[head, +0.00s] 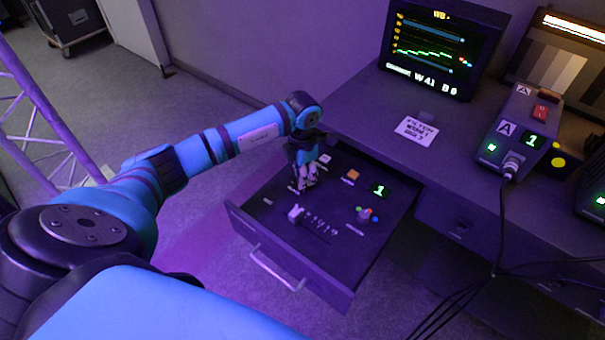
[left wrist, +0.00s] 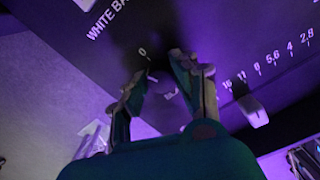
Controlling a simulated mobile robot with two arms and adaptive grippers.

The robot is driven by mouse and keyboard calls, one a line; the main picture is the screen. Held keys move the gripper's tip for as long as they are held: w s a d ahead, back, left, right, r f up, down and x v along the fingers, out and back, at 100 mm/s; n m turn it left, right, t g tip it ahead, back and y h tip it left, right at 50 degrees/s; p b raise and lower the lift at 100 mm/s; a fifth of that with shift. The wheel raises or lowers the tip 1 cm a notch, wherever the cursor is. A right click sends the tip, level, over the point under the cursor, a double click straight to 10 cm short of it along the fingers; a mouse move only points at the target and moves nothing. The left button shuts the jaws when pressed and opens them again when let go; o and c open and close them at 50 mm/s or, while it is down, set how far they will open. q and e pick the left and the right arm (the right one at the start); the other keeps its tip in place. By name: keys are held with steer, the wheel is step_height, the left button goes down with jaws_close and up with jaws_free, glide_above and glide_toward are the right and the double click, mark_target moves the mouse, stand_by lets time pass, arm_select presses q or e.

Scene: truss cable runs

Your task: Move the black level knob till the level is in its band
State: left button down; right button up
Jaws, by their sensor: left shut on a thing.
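My left gripper (head: 306,180) reaches down onto the panel in the open drawer (head: 270,222). In the left wrist view its fingers (left wrist: 160,78) are closed in around a small dark thing beside a "0" mark, probably the black level knob. The knob is mostly hidden by the fingers, and its label is not readable. The monitor (head: 442,47) shows a stepped green trace rising to the right, with blue lines above and below, yellow "WB" at the top, and white readings that look like "W 41 B 6". My right gripper is not in view.
A white lever (head: 295,213) stands by a number scale; it also shows in the left wrist view (left wrist: 254,112). An orange button (head: 351,175), a lit "1" display (head: 380,190) and a coloured control (head: 365,214) sit to the right. A cabled box (head: 520,130) stands on the desk.

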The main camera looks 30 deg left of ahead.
arm_select(q)
steer(key=shift+n, duration=0.4)
steer(key=n, duration=0.2)
steer(key=shift+n, duration=0.3)
steer(key=shift+n+p, duration=0.5)
steer(key=shift+n, duration=1.3)
steer(key=c, duration=1)
jaws_free()
steer(key=shift+c, duration=0.2)
steer(key=shift+r, duration=0.1)
step_height(320, 180, up, 12)
